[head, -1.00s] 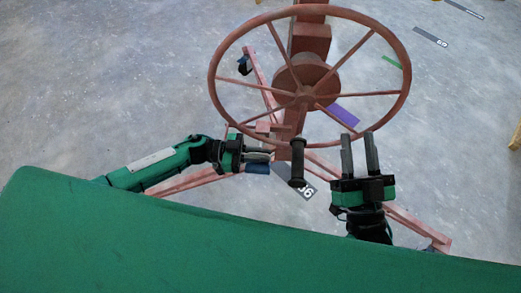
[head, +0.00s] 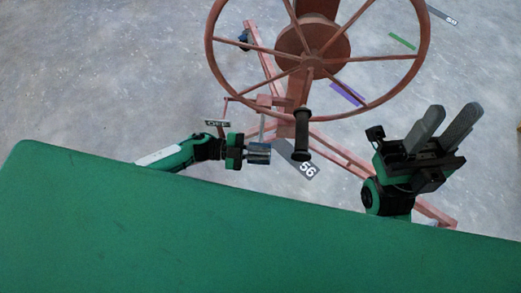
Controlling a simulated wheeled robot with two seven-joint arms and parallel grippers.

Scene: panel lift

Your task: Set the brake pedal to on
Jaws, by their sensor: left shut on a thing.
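The red spoked wheel (head: 312,62) with its black handle (head: 302,135) stands over the frame. Red frame legs (head: 345,158) spread across the grey floor. A floor tag marked 56 (head: 297,160) lies below the handle. Open floor is at left.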

